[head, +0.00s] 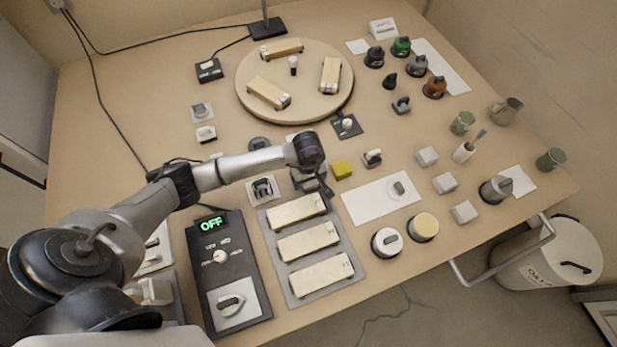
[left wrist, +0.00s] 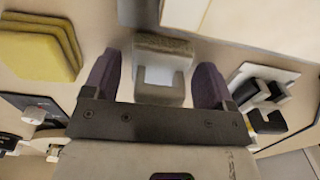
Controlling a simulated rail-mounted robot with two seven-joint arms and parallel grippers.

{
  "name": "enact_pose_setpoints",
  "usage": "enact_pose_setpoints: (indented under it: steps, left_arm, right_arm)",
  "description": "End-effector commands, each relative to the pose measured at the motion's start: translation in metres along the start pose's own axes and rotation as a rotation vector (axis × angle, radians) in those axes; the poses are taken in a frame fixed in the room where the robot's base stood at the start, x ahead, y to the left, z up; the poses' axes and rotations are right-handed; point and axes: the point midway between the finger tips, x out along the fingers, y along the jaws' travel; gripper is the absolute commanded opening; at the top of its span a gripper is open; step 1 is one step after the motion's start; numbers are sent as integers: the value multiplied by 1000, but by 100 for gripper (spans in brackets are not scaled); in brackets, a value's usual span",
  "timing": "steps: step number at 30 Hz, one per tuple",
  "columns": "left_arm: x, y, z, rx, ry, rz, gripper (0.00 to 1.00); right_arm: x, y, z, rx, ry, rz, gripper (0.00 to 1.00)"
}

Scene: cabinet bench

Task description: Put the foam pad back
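My left gripper (head: 322,188) hangs over the middle of the bench, behind the grey tray. In the left wrist view it (left wrist: 158,85) is open, its two dark fingers on either side of a grey block (left wrist: 165,44) with a pale front face. Gaps show between the block and both fingers. In the head view the gripper largely hides this block. A yellow stacked pad (head: 341,169) lies just right of the gripper; it also shows in the left wrist view (left wrist: 38,52). I cannot tell for sure which of these is the foam pad. My right gripper is not in view.
The grey tray (head: 289,288) holds three wooden blocks. A control box (head: 232,262) reading OFF stands left of it. A black clip on a white plate (head: 264,189) is left of the gripper. A white sheet (head: 365,208) lies to the right. A round turntable (head: 250,75) stands behind.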

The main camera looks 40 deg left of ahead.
Motion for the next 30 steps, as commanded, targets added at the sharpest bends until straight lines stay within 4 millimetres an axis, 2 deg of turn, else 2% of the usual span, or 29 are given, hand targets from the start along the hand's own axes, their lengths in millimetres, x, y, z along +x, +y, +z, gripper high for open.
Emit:
enact_pose_setpoints:
  steps: [11, 14, 24, 30]
  left_arm:
    - [-6, 0, 0, 0, 0, 1, 82]
    - [-19, 1, -1, 0, 1, 2, 82]
    - [-83, 1, -1, 1, 2, 3, 82]
    - [-109, 1, 0, 1, 1, 2, 82]
  right_arm:
    - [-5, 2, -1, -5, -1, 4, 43]
    - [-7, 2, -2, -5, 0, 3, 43]
    - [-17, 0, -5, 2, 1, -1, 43]
    - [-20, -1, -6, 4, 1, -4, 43]
